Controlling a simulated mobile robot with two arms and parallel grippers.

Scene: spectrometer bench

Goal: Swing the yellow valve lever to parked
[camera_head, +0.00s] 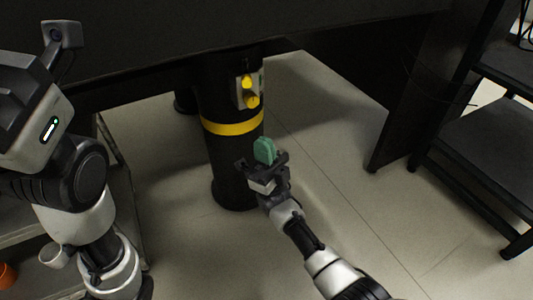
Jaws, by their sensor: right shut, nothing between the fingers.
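The yellow valve lever (247,82) shows on a small grey plate on the upper part of a thick black column. A round yellow piece (252,101) sits just below it, and I cannot tell whether the two are one part. My right gripper (264,150) has green fingertips that are closed together with nothing between them. It is in front of the column, below the yellow parts and apart from them in the picture. My left arm shows at the left, but its gripper is not in view.
The black column (222,165) carries a yellow band (232,126) and stands under a dark bench (200,45). A black shelf rack (490,150) stands at the right. A shelf with an orange pot (6,275) is at the lower left. Open tiled floor lies between.

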